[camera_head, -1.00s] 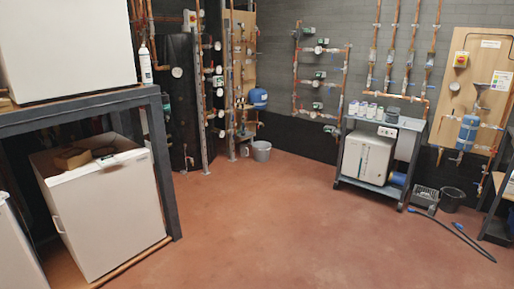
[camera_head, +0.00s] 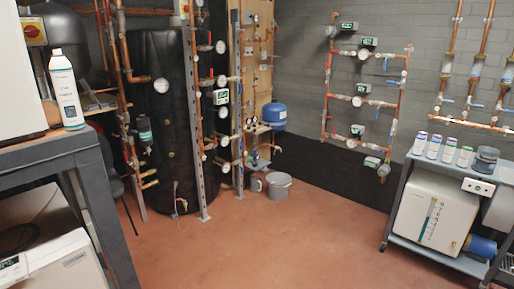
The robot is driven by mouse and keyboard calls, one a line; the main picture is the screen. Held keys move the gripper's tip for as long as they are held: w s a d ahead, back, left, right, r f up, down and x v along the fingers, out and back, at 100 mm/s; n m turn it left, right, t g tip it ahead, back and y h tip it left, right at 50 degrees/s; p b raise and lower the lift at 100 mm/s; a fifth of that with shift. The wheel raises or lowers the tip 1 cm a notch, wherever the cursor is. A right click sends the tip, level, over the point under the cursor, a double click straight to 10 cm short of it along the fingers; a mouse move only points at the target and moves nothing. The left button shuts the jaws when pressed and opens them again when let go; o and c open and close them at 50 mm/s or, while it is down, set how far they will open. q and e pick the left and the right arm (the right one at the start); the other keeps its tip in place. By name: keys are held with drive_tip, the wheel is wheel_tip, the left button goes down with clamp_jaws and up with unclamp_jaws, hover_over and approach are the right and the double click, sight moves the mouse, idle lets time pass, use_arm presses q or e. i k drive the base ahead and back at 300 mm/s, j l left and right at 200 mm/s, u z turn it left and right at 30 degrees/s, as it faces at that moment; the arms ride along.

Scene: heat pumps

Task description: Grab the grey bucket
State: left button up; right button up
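The grey bucket (camera_head: 279,187) stands upright on the red floor against the far wall, a little right of the middle. A smaller grey container (camera_head: 256,183) stands close beside it on its left. Neither of my grippers is in view.
A dark metal frame (camera_head: 62,150) with a white appliance (camera_head: 65,265) under it takes up the left. A wheeled trolley (camera_head: 432,251) with a white unit (camera_head: 433,214) stands at the right. Pipework on upright posts (camera_head: 197,120) rises left of the bucket. The floor (camera_head: 262,250) between is clear.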

sight(278, 183)
drive_tip(key=i, duration=2.9)
